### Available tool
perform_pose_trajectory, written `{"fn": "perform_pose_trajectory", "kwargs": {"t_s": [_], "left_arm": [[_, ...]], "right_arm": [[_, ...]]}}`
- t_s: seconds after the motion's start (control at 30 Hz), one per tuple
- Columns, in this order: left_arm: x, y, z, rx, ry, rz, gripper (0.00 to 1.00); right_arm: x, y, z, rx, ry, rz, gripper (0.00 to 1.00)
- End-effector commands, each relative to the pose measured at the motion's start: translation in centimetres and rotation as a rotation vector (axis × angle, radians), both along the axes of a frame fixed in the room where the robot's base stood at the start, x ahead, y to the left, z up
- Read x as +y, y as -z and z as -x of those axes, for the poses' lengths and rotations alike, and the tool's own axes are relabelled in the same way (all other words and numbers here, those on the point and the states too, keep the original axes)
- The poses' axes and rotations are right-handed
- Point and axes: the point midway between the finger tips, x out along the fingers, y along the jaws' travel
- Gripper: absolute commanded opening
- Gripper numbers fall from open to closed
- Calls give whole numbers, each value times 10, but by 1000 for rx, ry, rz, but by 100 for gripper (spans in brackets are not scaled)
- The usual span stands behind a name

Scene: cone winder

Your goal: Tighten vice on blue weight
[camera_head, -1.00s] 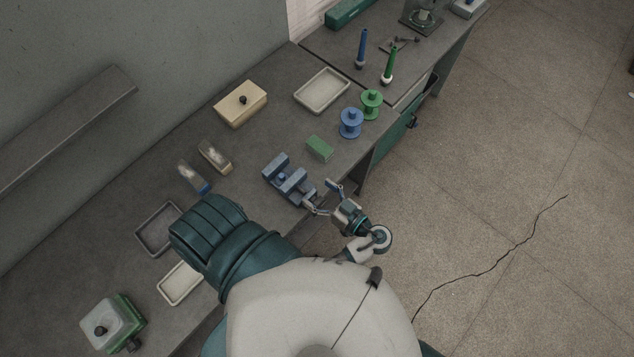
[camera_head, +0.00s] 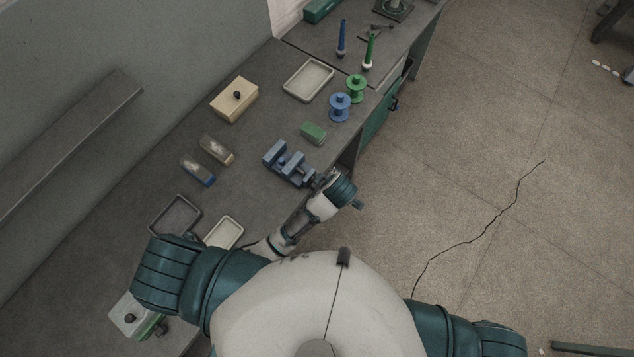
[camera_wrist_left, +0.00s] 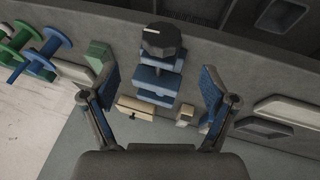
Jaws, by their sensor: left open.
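The blue vice (camera_head: 285,160) stands near the front edge of the bench, in the middle of the head view. The vice also shows in the left wrist view (camera_wrist_left: 157,78), with a dark round knob (camera_wrist_left: 162,40) at its end. The blue weight cannot be clearly told apart from the blue vice jaws. My left gripper (camera_head: 320,180) is at the vice's front end, partly hidden by my wrist. In the wrist view my left gripper (camera_wrist_left: 161,78) is open, its blue-padded fingers apart on either side of the vice. My right gripper is out of view.
A green block (camera_head: 313,133), a blue spool (camera_head: 340,107) and a green spool (camera_head: 356,88) stand beyond the vice. A wooden box (camera_head: 234,100) and pale tray (camera_head: 308,80) are farther back.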

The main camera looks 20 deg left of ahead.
Motion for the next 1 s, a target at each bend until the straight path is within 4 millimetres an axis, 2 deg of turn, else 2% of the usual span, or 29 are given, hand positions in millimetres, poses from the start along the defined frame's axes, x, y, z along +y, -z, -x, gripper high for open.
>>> {"fn": "perform_pose_trajectory", "kwargs": {"t_s": [0.2,0.4,0.6,0.87,0.9,1.0], "left_arm": [[18,47,-19,3,-2,-5,85],[25,78,-33,2,1,-3,85],[29,92,-39,0,0,-2,85],[30,94,-39,0,0,-1,85],[30,94,-39,0,0,-1,83],[30,94,-39,0,0,-1,58]], "right_arm": [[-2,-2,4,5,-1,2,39],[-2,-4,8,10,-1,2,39],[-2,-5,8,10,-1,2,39],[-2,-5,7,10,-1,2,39],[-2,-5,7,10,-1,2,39],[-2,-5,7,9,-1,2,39]]}}
